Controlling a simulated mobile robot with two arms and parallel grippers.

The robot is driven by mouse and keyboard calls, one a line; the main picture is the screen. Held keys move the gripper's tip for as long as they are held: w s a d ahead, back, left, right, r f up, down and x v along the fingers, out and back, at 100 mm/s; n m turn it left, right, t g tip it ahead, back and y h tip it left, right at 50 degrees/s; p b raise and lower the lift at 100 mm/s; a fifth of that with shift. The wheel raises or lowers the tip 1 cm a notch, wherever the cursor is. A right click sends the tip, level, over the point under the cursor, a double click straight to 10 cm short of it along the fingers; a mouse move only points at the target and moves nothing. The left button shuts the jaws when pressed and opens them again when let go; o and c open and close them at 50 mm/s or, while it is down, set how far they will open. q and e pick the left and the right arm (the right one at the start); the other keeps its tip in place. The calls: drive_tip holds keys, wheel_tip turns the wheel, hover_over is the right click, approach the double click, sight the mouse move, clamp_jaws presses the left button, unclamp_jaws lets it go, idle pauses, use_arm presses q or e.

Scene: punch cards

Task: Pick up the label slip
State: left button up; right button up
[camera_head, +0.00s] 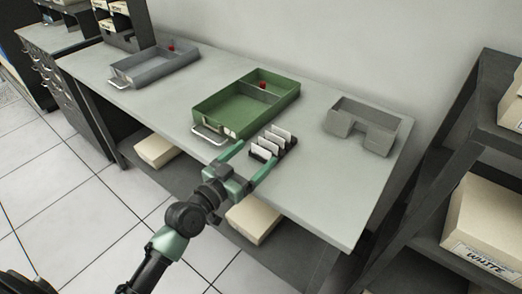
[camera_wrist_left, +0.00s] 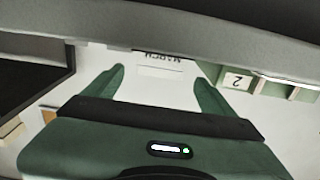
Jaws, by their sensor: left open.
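Several white label slips (camera_head: 277,138) stand tilted in a small dark rack (camera_head: 287,151) on the grey table, beside the green tray. My left gripper (camera_head: 254,154) is open at the rack's near left side, its green fingers pointing toward the slips. In the left wrist view, a pale slip with upside-down lettering like "MARCH" (camera_wrist_left: 160,58) shows beyond and between the two open fingertips (camera_wrist_left: 158,74). Nothing is held between the fingers. Whether the fingertips touch a slip or the rack cannot be told. My right gripper is not in view.
A green tray (camera_head: 213,123) with a divider and a small red item stands behind the gripper. A grey tray (camera_head: 149,71) is at the far left, and a grey notched holder (camera_head: 377,139) is at right. The table's front right (camera_head: 335,205) is clear. Dark shelving (camera_head: 437,151) stands at right.

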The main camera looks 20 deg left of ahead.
use_arm(q)
drive_tip(key=shift+x, duration=0.85)
drive_tip(key=shift+s+a, duration=0.1)
drive_tip(key=shift+s, duration=0.05)
drive_tip(key=shift+f, duration=0.1)
drive_tip(key=c, duration=1.4)
